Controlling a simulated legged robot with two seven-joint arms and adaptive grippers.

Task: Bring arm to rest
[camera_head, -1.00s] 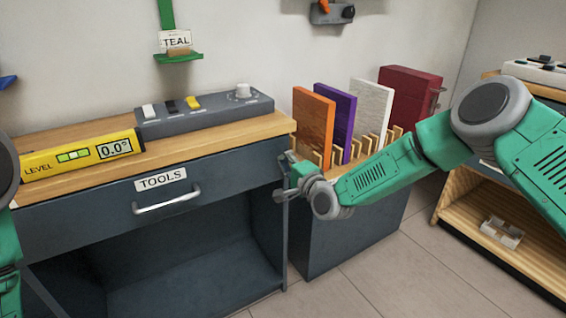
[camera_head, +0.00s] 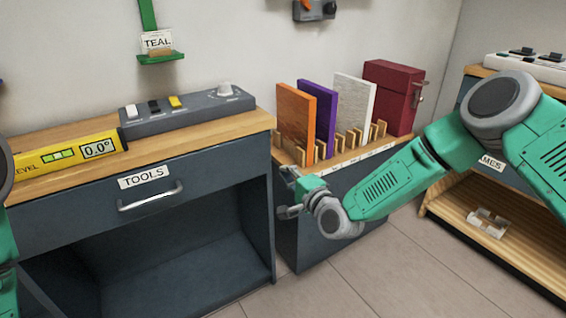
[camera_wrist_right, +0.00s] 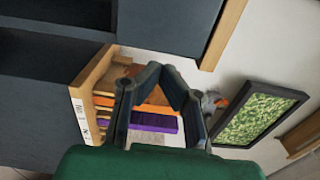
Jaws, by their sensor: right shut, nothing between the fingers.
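My right arm (camera_head: 395,187) is green with grey joints and comes in from the right in the head view. Its gripper (camera_head: 284,192) is shut and empty, in front of the dark cabinet that bears the board rack. In the right wrist view the gripper's dark fingers (camera_wrist_right: 166,70) meet at their tips with nothing between them. Part of my left arm (camera_head: 5,215) shows at the left edge of the head view; its gripper is out of the picture.
A dark workbench with a TOOLS drawer (camera_head: 98,205) stands at left, bearing a yellow level (camera_head: 65,153) and a grey switch box (camera_head: 185,116). Orange (camera_head: 295,120), purple (camera_head: 319,115) and white boards stand in a rack beside a dark red case (camera_head: 390,95). Clear floor (camera_head: 350,265) lies below.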

